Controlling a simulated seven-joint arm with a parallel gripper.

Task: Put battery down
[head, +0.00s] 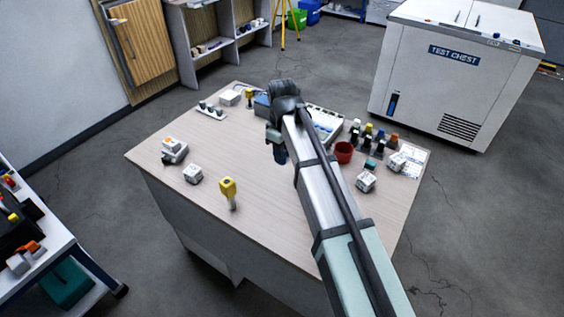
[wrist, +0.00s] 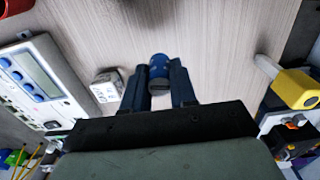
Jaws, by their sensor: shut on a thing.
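My gripper (wrist: 159,88) is shut on the battery, a blue cylinder with a dark end (wrist: 159,68), held between the two dark fingers in the wrist view. In the head view my gripper (head: 277,143) is over the middle of the wooden table (head: 265,210), and a dark blue shape, seemingly the battery (head: 281,156), shows at its fingers. I cannot tell whether the battery touches the tabletop. The fingers hide part of it.
A yellow-headed tool (head: 228,190) and white blocks (head: 192,174) are at the left. A meter panel (head: 325,122), a red cup (head: 344,152) and a rack of coloured bottles (head: 372,138) are at the right. The front middle of the tabletop is bare.

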